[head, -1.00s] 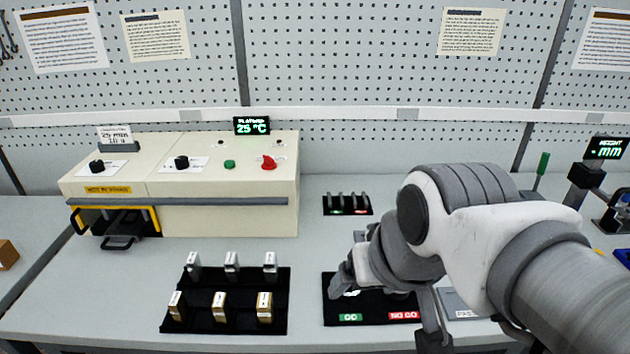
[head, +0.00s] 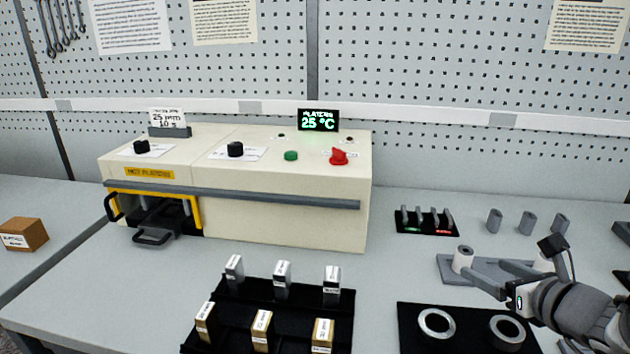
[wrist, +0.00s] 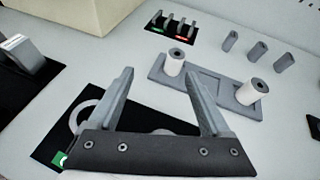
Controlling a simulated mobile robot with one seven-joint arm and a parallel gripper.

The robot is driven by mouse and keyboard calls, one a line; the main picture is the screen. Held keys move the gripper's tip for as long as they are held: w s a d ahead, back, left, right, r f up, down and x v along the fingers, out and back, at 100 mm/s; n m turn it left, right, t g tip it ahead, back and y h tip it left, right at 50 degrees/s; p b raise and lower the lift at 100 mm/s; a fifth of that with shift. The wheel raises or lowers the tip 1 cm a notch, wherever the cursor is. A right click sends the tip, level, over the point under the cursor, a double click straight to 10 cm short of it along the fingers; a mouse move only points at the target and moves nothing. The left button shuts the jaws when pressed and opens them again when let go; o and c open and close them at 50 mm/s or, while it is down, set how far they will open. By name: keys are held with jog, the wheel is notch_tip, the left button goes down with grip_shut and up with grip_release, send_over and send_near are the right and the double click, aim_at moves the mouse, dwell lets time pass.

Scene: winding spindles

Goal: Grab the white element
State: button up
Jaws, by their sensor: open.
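Two white cylinders with dark centre holes stand upright on a grey tray. The left white cylinder (wrist: 173,62) shows fully in the wrist view and also in the head view (head: 462,259). The right white cylinder (wrist: 251,91) is partly hidden by my arm in the head view (head: 543,264). The grey tray (wrist: 205,82) has a shallow recess between them. My gripper (wrist: 158,75) is open and empty, its fingers pointing toward the tray. In the wrist view the left cylinder appears just beyond the fingertips, apart from them.
A black mat with two metal rings (head: 437,323) lies in front of the tray. A small black rack (head: 426,222) and several grey upright pieces (head: 526,223) stand behind. A cream hot-platen machine (head: 250,205) and a black stepped stand (head: 268,303) are at left.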

aim_at(468, 257)
jog(key=shift+s+d+f+m+h, duration=0.25)
jog(key=shift+d+m, duration=0.15)
jog(key=shift+d, duration=0.1)
jog(key=shift+s+d+f+m+h, duration=0.15)
jog(key=shift+d+f+m, duration=0.1)
jog(key=shift+d+m, duration=0.2)
jog(key=shift+w+d, duration=0.1)
jog(key=shift+w, duration=0.05)
jog(key=shift+w+f+p, duration=0.2)
jog(key=shift+w+p, duration=0.45)
jog(key=b+x, duration=0.2)
jog(key=x, duration=0.8)
jog(key=shift+w+d+f, duration=0.15)
jog(key=shift+w, duration=0.15)
jog(key=b+x, duration=0.1)
jog(key=x, duration=0.3)
jog(key=shift+d+f+b, duration=0.15)
jog(key=shift+f+b, duration=0.1)
jog(key=shift+b, duration=0.05)
jog(key=shift+w+f, duration=0.1)
jog(key=shift+w, duration=0.35)
grip_shut()
